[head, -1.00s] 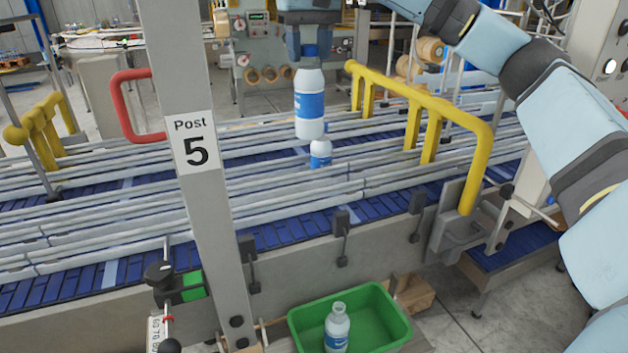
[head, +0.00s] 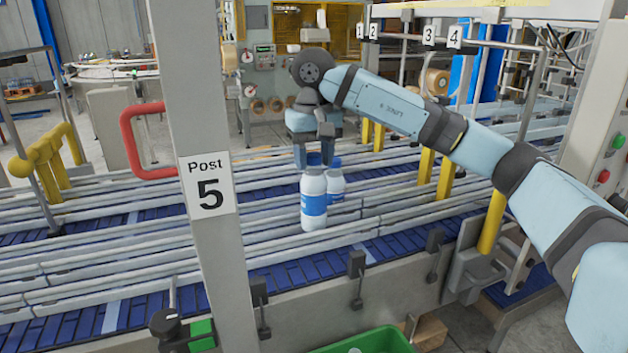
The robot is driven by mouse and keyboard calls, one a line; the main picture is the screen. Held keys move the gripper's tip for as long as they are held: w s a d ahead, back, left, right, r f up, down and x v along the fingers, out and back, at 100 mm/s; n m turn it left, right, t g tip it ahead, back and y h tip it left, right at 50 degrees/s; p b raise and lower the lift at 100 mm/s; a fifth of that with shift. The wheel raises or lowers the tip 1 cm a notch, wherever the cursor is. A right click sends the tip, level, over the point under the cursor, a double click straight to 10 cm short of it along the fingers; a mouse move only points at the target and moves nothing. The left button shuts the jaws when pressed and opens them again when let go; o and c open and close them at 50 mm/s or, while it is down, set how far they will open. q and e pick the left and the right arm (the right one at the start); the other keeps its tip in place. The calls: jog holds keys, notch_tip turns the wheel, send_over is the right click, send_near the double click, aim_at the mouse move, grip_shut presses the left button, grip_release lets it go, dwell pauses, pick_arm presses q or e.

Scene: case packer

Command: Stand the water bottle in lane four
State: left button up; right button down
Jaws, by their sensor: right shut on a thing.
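The water bottle (head: 313,205) is white with a blue label and a blue cap. It hangs upright from my right gripper (head: 314,155), which points down and is shut on its top. The bottle's lower end overlaps the guide rails of the near lanes in the head view; I cannot tell whether it touches the belt or which lane it is over. A second similar bottle (head: 336,182) stands just behind it to the right, partly hidden. The lane number four sign (head: 454,37) hangs at the upper right. My left gripper is not in view.
Long metal guide rails (head: 400,212) divide the blue conveyor (head: 290,282). The grey post marked 5 (head: 207,190) stands in front at left. Yellow rails (head: 492,222) rise at right. The green crate (head: 370,342) shows at the bottom edge. The lanes to the left look empty.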

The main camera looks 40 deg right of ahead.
aim_at(314, 180)
notch_tip(314, 180, down, 5)
jog(key=shift+f+p, duration=0.1)
jog(key=shift+p, duration=0.45)
jog(key=shift+f, duration=0.2)
jog(key=c, duration=0.6)
grip_release()
jog(key=shift+o, duration=0.2)
jog(key=shift+r, duration=0.3)
notch_tip(314, 180, up, 11)
jog(key=shift+f+b, duration=0.2)
jog(key=shift+b, duration=0.85)
jog(key=shift+r, duration=0.6)
